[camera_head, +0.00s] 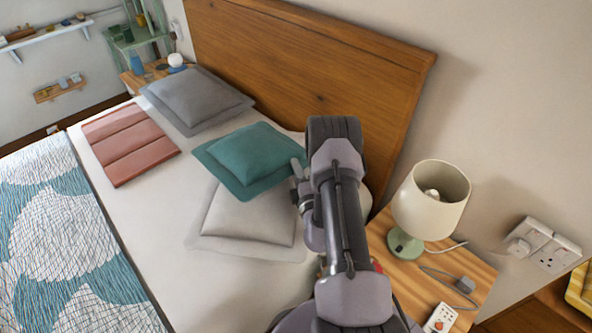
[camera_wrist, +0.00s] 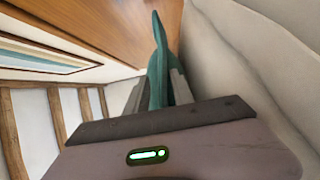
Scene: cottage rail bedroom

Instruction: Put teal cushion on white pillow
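The teal cushion (camera_head: 250,158) is at the upper middle of the bed in the head view, above and partly overlapping the white pillow (camera_head: 248,222) in the picture. I cannot tell whether it touches the pillow. My gripper (camera_head: 298,172) is at the cushion's right edge, partly hidden by my arm. In the wrist view, my gripper (camera_wrist: 157,85) has its two fingers on either side of the teal cushion (camera_wrist: 157,62), whose edge is pinched between them.
A grey pillow (camera_head: 195,98) and a folded pink blanket (camera_head: 128,143) lie on the bed to the left. The wooden headboard (camera_head: 310,70) rises behind. A lamp (camera_head: 430,200) stands on the bedside table (camera_head: 390,270) right of my arm.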

